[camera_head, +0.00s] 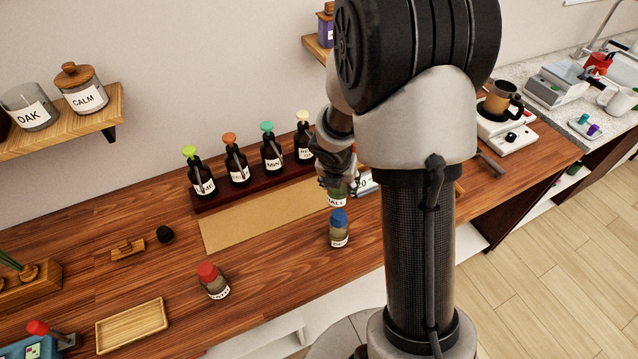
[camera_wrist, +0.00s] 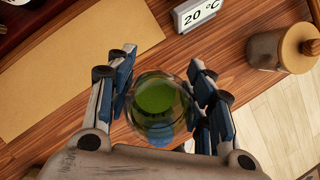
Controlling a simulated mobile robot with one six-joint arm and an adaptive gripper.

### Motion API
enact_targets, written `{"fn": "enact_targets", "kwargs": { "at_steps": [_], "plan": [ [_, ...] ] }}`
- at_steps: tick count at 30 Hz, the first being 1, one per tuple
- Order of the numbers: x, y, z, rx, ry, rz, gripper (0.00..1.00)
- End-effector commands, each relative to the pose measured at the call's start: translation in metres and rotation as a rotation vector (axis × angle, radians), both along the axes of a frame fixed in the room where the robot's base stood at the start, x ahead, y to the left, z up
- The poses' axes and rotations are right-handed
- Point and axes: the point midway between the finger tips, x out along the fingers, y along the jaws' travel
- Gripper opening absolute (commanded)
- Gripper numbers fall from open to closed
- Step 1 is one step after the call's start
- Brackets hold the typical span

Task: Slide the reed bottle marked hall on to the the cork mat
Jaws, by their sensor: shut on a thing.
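The reed bottle marked HALL (camera_head: 336,202) has a green top and is held by my gripper (camera_head: 338,182) over the counter, just right of the cork mat. In the wrist view, the bottle (camera_wrist: 155,98) shows from above as clear glass with green inside, between my two fingers (camera_wrist: 161,70). My gripper is shut on it. The tan cork mat (camera_head: 255,216) lies bare in front of the dropper rack; it also shows at upper left in the wrist view (camera_wrist: 80,60). I cannot tell whether the bottle's base touches the counter.
A blue-capped bottle (camera_head: 339,230) stands close in front of the held bottle. A red-capped bottle (camera_head: 212,280) stands front left. Several dropper bottles (camera_head: 236,162) fill the dark rack behind the mat. A 20 °C display (camera_wrist: 198,14) and a lidded jar (camera_wrist: 272,50) stand nearby.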

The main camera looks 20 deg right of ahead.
Motion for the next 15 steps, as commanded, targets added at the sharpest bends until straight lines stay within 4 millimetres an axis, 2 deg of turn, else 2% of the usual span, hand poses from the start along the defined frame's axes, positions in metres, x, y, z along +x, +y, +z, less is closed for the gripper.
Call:
{"fn": "enact_targets", "kwargs": {
  "at_steps": [4,15],
  "plan": [
    [-0.006,-0.017,-0.003,0.000,-0.001,-0.045,0.13],
    [-0.006,-0.015,-0.033,-0.001,-0.001,-0.042,0.13]
  ]
}}
